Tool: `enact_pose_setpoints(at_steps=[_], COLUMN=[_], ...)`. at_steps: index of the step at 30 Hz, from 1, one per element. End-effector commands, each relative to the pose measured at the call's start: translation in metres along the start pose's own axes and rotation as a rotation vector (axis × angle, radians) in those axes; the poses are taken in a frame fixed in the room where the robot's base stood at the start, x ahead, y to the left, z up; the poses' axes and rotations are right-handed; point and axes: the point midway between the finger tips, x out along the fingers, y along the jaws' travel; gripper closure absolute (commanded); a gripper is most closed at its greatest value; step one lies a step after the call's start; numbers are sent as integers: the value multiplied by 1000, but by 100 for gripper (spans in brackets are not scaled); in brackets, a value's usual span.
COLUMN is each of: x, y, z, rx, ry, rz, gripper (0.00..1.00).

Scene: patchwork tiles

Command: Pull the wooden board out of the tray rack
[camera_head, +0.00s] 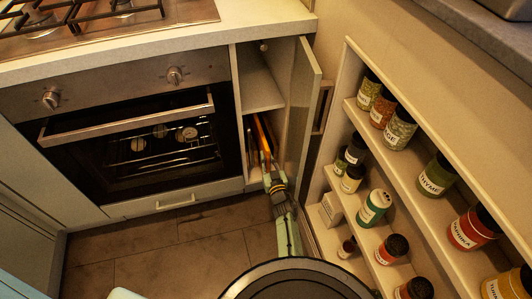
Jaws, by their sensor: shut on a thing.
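The wooden board (262,136) is an orange-brown upright slab inside the narrow open cabinet beside the oven. Only its front edge and part of one face show. The tray rack (249,137) is in the lower part of that cabinet, mostly in shadow, with thin upright pieces left of the board. My gripper (268,163) is at the cabinet opening, at the board's lower front edge, and is shut on the board. The fingertips are small and partly hidden by my wrist. The board's far end is hidden inside the cabinet.
The cabinet door (303,110) stands open just right of my gripper. A spice shelf (350,75) with several jars runs along the right side. The oven (135,140) with its handle is to the left. Tiled floor (180,250) in front of the oven is clear.

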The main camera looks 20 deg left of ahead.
Motion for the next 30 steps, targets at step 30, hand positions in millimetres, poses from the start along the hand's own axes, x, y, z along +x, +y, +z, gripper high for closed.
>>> enact_pose_setpoints(at_steps=[30], x=[-62], y=[1], z=[-6], rx=[0], ry=[5], rz=[0], gripper=[100])
